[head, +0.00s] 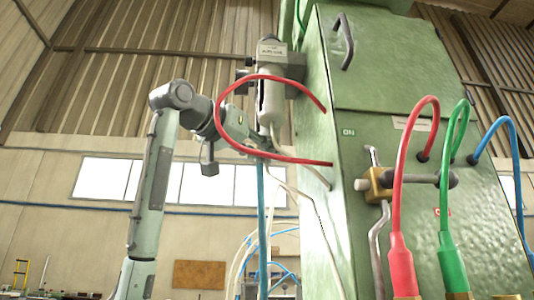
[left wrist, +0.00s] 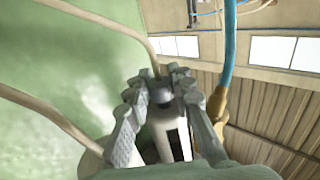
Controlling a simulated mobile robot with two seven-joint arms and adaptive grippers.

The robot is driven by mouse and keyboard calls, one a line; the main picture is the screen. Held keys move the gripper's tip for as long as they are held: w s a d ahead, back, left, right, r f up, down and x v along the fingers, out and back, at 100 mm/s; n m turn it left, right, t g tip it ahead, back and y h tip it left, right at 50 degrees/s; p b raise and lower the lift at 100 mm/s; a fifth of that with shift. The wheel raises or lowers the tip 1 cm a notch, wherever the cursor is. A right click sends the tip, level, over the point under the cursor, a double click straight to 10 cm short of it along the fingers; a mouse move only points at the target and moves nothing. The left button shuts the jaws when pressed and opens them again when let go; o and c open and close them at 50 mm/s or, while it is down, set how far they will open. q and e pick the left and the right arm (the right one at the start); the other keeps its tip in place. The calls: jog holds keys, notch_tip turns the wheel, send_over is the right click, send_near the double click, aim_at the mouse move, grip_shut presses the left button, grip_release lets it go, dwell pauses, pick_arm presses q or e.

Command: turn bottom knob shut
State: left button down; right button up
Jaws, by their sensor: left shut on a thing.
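The air unit (head: 271,92), a pale cylindrical bowl with a dark slot under a labelled grey head, hangs beside the green cabinet. My left gripper (head: 262,142) is at its lower end, coming in from the left. In the left wrist view the bottom knob (left wrist: 160,95), small, dark and round, sits between the fingers of my left gripper (left wrist: 157,80). The fingers are shut on it, one on each side. The pale bowl (left wrist: 168,135) shows just behind it. In the head view I cannot make out the knob. My right gripper is not in view.
A red hose (head: 219,120) loops close in front of the unit and my left wrist. The green cabinet (head: 325,180) stands just right of the gripper. A blue hose (head: 262,220) and pale hoses hang below. A brass valve (head: 376,185) is on the cabinet front.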

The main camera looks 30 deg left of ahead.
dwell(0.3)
pick_arm(q)
jog(key=c, duration=1.3)
grip_release()
jog(key=s+a, duration=0.1)
jog(key=s, duration=1.1)
jog(key=shift+a, duration=0.3)
